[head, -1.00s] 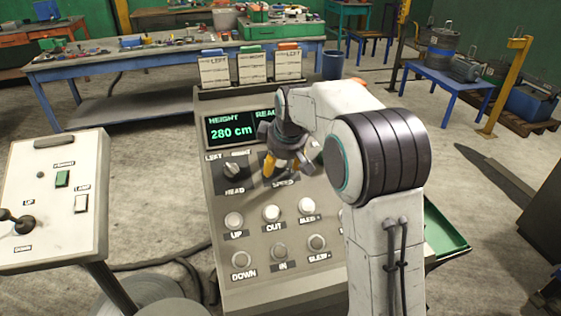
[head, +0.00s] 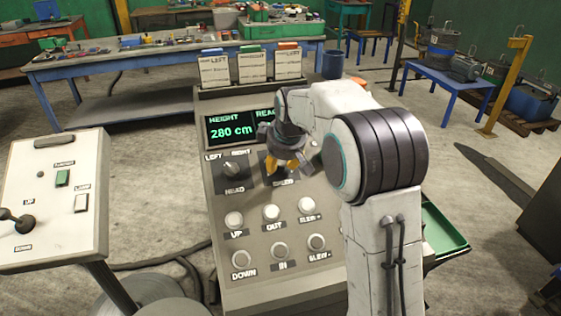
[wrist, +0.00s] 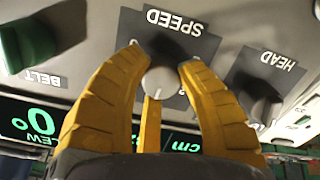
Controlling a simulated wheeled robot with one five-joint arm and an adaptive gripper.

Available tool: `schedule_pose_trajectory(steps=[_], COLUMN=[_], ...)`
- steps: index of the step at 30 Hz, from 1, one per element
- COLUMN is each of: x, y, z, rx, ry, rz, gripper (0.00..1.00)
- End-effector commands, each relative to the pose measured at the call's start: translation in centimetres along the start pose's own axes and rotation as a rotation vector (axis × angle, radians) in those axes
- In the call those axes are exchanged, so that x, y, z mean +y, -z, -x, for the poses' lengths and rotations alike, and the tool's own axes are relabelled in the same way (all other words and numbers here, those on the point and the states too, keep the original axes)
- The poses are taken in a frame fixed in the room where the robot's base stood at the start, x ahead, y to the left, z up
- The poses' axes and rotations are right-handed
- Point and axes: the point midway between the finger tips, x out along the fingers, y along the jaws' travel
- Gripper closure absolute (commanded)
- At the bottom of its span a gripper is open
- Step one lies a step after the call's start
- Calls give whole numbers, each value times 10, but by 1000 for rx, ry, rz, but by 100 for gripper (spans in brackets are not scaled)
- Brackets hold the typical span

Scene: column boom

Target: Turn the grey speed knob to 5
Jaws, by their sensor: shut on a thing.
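The grey speed knob (wrist: 160,82) sits on a dark plate lettered SPEED (wrist: 175,22) in the wrist view, which shows the panel upside down. A short pale pointer line shows on the knob's face; I cannot read a number beside it. My gripper (wrist: 161,66) has its yellow fingers closed around the knob, one on each side and one below it in the picture. In the head view my gripper (head: 284,166) reaches down onto the SPEED plate, and its fingers and wrist hide the knob and most of its scale.
The dark HEAD knob (head: 232,169) is close on the left in the head view. Several round push buttons, such as UP (head: 234,219), stand below. A green-lit display (head: 231,131) reading 280 cm is above. A green BELT control (wrist: 38,40) shows in the wrist view.

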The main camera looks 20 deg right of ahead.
Motion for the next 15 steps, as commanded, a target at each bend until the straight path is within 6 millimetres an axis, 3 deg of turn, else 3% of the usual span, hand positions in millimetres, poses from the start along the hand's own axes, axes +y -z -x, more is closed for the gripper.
schedule_pose_trajectory(steps=[4, 15], x=[-1, -2], y=[-1, -2], z=[-1, -3], rx=[-4, -6], ry=[2, 4], rz=[0, -123], gripper=[99, 100])
